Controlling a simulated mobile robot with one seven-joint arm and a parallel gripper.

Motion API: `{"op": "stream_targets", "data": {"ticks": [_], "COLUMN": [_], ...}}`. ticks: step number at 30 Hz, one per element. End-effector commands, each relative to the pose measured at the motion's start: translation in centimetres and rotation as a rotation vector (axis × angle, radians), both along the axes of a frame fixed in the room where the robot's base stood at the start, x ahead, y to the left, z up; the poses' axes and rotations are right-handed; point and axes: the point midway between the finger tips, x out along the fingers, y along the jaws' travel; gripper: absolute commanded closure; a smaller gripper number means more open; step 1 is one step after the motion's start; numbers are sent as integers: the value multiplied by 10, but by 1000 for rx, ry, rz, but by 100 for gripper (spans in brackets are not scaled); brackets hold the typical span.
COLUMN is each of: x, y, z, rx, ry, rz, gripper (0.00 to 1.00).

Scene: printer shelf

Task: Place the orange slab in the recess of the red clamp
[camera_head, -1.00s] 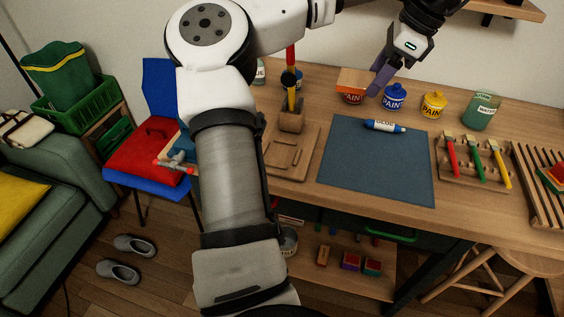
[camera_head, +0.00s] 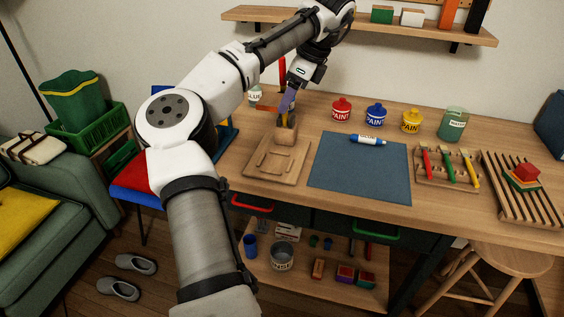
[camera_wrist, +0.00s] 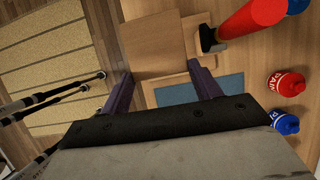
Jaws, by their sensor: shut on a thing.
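In the wrist view the slab (camera_wrist: 153,42) lies between the tips of my purple fingers (camera_wrist: 160,72) and looks tan. A red upright part (camera_head: 282,70), seemingly the clamp's handle, stands behind my gripper. In the wrist view a thick red bar with a black end (camera_wrist: 250,18) is beside the slab at upper right. The recess cannot be made out clearly; my gripper and the slab hide part of the clamp.
The wooden fixture board (camera_head: 270,170) has a raised block (camera_head: 285,136) close below my gripper. A blue mat (camera_head: 360,175) with a glue tube (camera_head: 368,140) lies to the right. Red (camera_head: 341,109), blue and yellow paint pots stand behind it. A wall shelf (camera_head: 390,28) is above.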

Motion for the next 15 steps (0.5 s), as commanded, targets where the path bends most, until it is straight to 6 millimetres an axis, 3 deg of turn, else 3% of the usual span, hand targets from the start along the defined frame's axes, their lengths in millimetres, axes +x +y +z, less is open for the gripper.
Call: {"op": "stream_targets", "data": {"ticks": [1,6,15], "x": [-1,-1,-1], "y": [0,0,0], "z": [-17,-62,-125], "rx": [-4,-3,0], "ry": [5,6,2], "rz": [-2,-1,1], "gripper": [60,60,60]}}
